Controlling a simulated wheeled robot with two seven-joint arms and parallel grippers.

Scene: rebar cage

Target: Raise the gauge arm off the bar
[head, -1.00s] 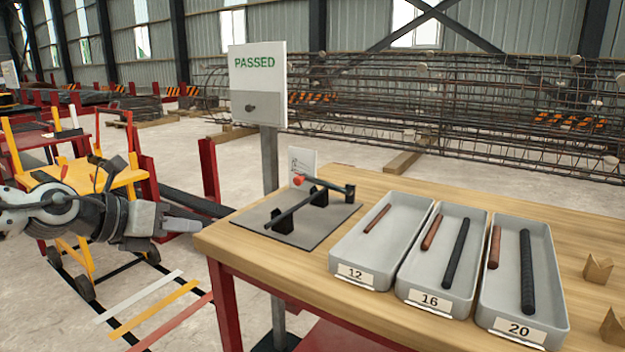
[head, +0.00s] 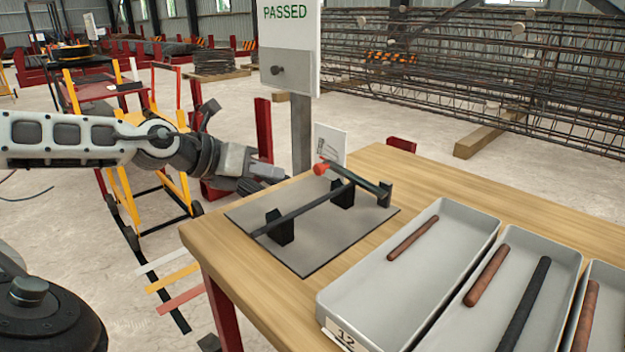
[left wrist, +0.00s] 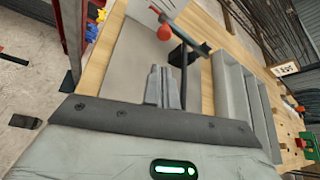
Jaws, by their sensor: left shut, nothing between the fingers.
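The gauge arm (head: 352,178) is a dark lever with a red knob (head: 321,169) at its free end. It runs from a dark post (head: 385,194) at the right of the grey plate (head: 330,245) and lies low across the bar's far end. The dark bar (head: 305,210) rests on two black blocks. My left gripper (head: 282,173) is shut and empty, left of the red knob and apart from it, near the plate's back-left edge. In the left wrist view the shut fingers (left wrist: 163,70) point toward the red knob (left wrist: 165,32) and gauge arm. My right gripper is out of view.
Grey trays (head: 450,235) with short rods stand on the wooden table (head: 220,245) to the right. A small white card (head: 330,142) stands behind the plate. A "PASSED" sign (head: 290,60) on a post rises behind the table's left end.

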